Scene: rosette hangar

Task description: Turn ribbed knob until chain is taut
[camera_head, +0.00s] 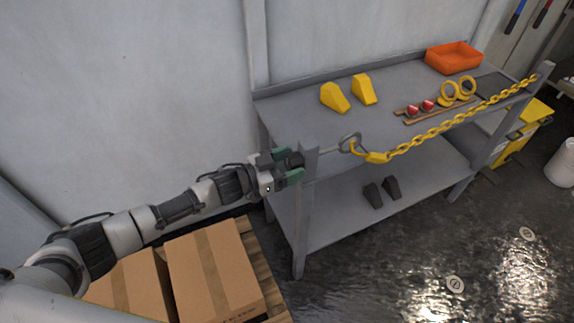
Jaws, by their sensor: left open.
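A thin rod joins the hook to the left post (304,215). A dark knob (297,159) sits on the outer side of that post; its ribs are too small to make out. My left gripper (284,167), with green fingertips, is open with its fingers around the knob; I cannot tell whether they touch it. My right gripper is not in view.
The bench top (300,110) holds yellow wedges (348,93), an orange bin (453,57), yellow rings and red-ended pieces. Dark wedges (382,190) lie on the lower shelf. Cardboard boxes (212,275) on a pallet stand below my left arm. The floor at the front right is mostly clear.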

